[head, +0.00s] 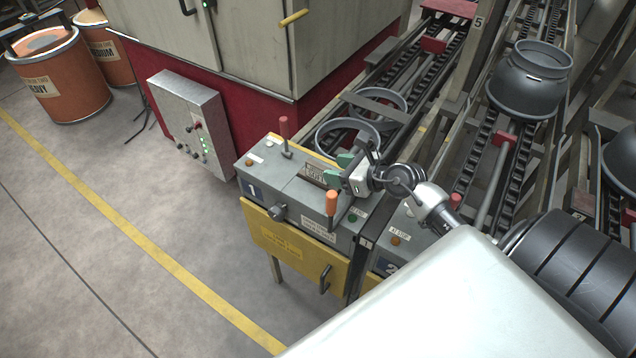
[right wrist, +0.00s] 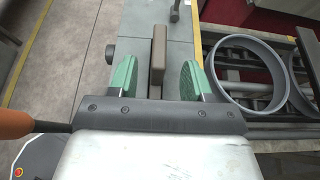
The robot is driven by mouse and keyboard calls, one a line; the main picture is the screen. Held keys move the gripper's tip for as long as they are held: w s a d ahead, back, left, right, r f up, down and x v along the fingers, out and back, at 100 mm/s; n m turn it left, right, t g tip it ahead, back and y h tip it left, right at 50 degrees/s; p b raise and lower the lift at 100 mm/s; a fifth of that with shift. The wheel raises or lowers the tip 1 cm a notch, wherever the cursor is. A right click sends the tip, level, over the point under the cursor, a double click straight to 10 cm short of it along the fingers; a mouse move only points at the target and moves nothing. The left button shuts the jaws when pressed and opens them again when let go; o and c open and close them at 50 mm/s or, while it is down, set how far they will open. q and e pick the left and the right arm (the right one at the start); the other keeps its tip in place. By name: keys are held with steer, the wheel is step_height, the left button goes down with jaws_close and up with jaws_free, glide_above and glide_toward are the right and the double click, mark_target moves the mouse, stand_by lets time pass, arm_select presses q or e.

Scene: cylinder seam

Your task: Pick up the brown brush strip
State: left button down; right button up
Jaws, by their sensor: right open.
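The brown brush strip (head: 315,174) lies on the grey top of station 1 (head: 262,171). In the right wrist view the strip (right wrist: 158,54) shows as a narrow brown bar. My right gripper (head: 339,169) is at the right end of the strip in the head view. Its green fingertips (right wrist: 157,78) are open, one on each side of the strip's near end, with a visible gap on both sides. How high the fingers are above the top is hard to tell. My left gripper is not in view.
An orange-handled lever (head: 332,202) and a red-handled lever (head: 284,132) stand up from the station close to the strip. Grey rings (head: 347,134) lie on the conveyor behind. A grey control box (head: 192,127) stands to the left.

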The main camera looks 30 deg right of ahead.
mark_target(318, 164)
steer(key=b+x, duration=0.2)
steer(key=x, duration=0.4)
steer(key=shift+r, duration=0.1)
steer(key=shift+c, duration=0.6)
jaws_close()
